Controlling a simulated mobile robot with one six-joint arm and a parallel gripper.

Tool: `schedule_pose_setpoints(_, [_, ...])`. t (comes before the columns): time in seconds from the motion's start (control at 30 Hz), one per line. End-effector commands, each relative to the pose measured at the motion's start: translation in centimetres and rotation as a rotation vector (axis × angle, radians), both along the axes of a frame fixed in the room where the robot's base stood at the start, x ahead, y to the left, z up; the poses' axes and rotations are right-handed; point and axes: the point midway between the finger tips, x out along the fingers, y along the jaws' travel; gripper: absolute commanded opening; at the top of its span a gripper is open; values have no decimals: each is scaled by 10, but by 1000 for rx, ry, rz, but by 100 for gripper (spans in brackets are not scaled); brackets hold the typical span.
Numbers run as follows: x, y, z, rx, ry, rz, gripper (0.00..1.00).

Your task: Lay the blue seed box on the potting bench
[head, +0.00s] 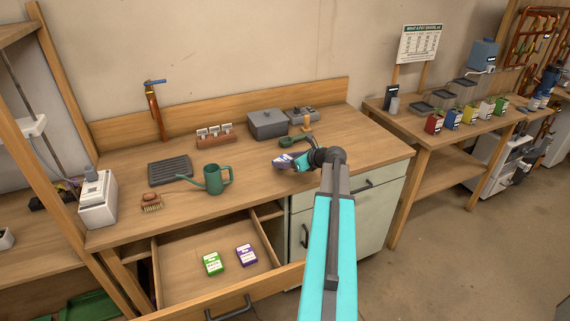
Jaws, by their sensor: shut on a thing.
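My gripper (299,163) reaches out over the right half of the wooden potting bench (255,178). It is shut on a small blue box with a white label (282,161), which looks like the blue seed box. The box is at or just above the bench top; I cannot tell whether it touches. The jaws and my wrist hide part of it. A dark green scoop (290,142) lies just behind the box.
The bench's front drawer (190,270) is open, with a green packet (212,263) and a purple packet (246,255) inside. A green watering can (214,179) stands left of my gripper. A grey lidded box (267,124) stands behind.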

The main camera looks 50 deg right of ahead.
Motion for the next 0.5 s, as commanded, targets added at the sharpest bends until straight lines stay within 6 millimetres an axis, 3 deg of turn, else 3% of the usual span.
schedule_pose_setpoints(0.5, [9, -1, 0, 0, 0, 1, 37])
